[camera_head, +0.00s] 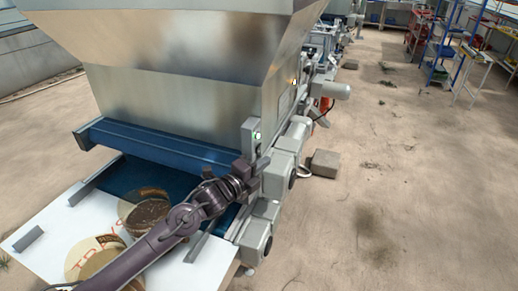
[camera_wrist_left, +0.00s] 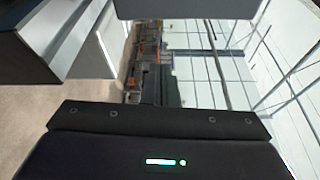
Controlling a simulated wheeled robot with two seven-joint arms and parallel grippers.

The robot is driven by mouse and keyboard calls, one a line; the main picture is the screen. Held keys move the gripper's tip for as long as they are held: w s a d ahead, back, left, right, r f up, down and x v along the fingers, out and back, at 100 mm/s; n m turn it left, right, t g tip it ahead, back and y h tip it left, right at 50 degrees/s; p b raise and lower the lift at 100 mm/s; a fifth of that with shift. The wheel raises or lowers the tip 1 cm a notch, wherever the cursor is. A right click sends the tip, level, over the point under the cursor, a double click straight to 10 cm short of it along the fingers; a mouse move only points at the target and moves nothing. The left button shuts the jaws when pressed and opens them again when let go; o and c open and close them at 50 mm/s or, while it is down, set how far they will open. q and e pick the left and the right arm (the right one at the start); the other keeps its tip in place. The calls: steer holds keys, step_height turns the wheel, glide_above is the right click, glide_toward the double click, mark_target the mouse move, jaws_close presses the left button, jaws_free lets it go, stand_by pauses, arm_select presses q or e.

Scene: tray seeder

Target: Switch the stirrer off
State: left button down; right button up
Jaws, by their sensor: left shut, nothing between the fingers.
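I cannot tell whether the fingertips touch anything. In the left wrist view the dark gripper body (camera_wrist_left: 150,140) fills the bottom, and the switch is not recognisable there. My right gripper is not in view.
A blue roller cover (camera_head: 160,145) runs under the hopper. Grey motor housings (camera_head: 280,175) line the machine's right side. The floor to the right is mostly open, with shelves (camera_head: 440,50) behind.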

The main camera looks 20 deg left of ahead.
mark_target(259, 149)
arm_select(q)
steer(key=x, duration=0.1)
steer(key=p+x, duration=0.1)
steer(key=x, duration=0.1)
steer(key=p+x, duration=0.1)
steer(key=shift+w+a+r, duration=0.2)
steer(key=shift+w+a, duration=0.05)
steer(key=shift+w, duration=0.15)
steer(key=a+p, duration=0.1)
steer(key=a, duration=0.2)
steer(key=shift+s+a+p, duration=0.15)
steer(key=shift+a+p, duration=0.1)
steer(key=shift+p, duration=0.05)
steer(key=shift+a+n+b, duration=0.25)
steer(key=shift+n+b, duration=0.15)
steer(key=shift+b, duration=0.1)
